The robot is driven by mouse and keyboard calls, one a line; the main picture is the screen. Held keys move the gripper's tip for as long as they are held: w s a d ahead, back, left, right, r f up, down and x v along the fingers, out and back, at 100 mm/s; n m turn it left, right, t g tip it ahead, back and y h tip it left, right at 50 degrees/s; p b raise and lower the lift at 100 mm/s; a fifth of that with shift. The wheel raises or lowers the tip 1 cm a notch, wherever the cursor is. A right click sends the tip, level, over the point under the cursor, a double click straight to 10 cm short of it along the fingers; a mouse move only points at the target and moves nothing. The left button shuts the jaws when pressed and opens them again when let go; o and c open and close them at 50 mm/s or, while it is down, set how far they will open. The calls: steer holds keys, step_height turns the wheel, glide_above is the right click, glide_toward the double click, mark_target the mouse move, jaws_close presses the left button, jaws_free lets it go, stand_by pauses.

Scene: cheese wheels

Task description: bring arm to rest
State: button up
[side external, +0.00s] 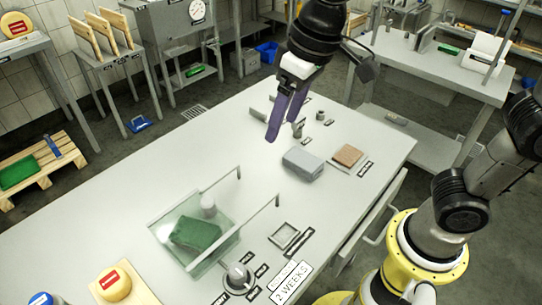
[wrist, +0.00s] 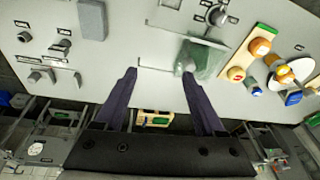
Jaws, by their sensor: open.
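My gripper (side external: 281,122) is raised above the grey table (side external: 100,222), over its back part in the side external view. Its two purple fingers point down. In the wrist view the fingers of my gripper (wrist: 159,78) stand well apart with nothing between them. No object touches the fingers. The arm reaches in from the right side of the side external view, and its middle part is out of frame.
A green block (side external: 196,232) lies under a clear cover with metal rails. A grey box (side external: 303,163) and a brown square (side external: 348,155) lie near the back. Cheese wheels (side external: 115,284) sit on a board at front left.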

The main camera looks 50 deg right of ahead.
steer(key=s+d+r+m+t, duration=0.1)
steer(key=s+d+m+t, duration=0.15)
steer(key=s+d, duration=0.65)
steer(key=s+d+f+h, duration=0.1)
steer(key=s+d+f, duration=0.2)
steer(key=d+f, duration=0.2)
steer(key=shift+s, duration=0.4)
steer(key=shift+f+t, duration=0.1)
steer(key=shift+t, duration=0.15)
